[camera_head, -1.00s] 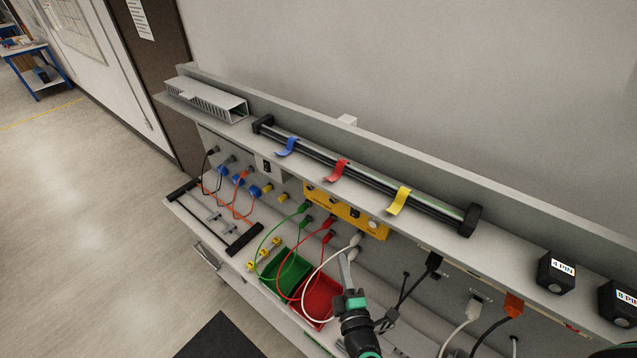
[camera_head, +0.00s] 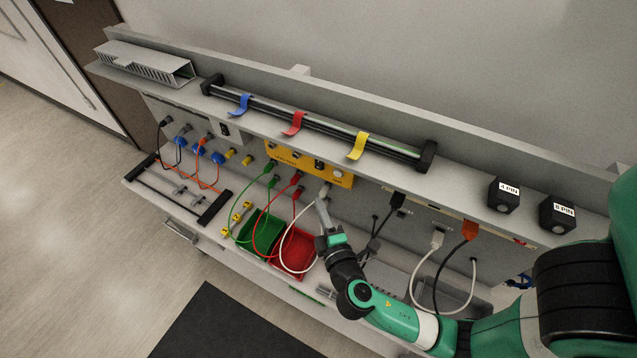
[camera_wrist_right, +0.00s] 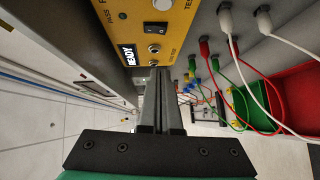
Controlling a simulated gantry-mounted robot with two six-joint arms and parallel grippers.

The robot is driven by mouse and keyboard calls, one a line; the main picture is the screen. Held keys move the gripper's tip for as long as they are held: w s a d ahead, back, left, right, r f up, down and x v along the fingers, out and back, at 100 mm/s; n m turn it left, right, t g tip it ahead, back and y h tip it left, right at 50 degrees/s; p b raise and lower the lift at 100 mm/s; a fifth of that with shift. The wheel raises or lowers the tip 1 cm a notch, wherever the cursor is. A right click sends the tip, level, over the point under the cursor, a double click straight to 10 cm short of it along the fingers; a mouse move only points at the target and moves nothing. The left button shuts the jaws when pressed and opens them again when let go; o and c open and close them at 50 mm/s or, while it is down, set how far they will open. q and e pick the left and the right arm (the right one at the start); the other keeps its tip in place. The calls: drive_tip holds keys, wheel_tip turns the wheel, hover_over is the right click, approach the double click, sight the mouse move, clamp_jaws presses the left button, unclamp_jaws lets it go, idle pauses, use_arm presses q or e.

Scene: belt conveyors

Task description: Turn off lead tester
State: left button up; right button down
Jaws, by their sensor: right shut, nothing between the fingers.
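The lead tester is a yellow panel (camera_head: 286,156) on the upright back of the bench, under the shelf. In the right wrist view the yellow panel (camera_wrist_right: 122,24) carries a black rocker switch (camera_wrist_right: 157,30), a READY label (camera_wrist_right: 128,55) and small round sockets or buttons. My right gripper (camera_head: 320,202) is shut and empty, just below the panel's right end in the head view. In the wrist view its fingers (camera_wrist_right: 160,72) point up at the panel's edge near the round fittings. I cannot tell whether they touch it. My left gripper is not in view.
Green and red leads hang in loops, with a white lead (camera_head: 287,246) close to my gripper. A green bin (camera_head: 243,246) and a red bin (camera_head: 274,262) stand below. The shelf above holds blue, red and yellow straps and black boxes (camera_head: 503,195).

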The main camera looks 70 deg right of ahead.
sight(319, 164)
drive_tip(key=w+d, duration=0.1)
drive_tip(key=d, duration=0.2)
drive_tip(key=w+d+p, duration=0.1)
drive_tip(key=w+d, duration=0.1)
drive_tip(key=d, duration=0.1)
drive_tip(key=w+d+f+p, duration=0.1)
drive_tip(key=w+d, duration=0.1)
drive_tip(key=d, duration=0.2)
drive_tip(key=shift+d, duration=0.1)
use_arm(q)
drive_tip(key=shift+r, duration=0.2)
use_arm(e)
drive_tip(key=shift+f, duration=0.1)
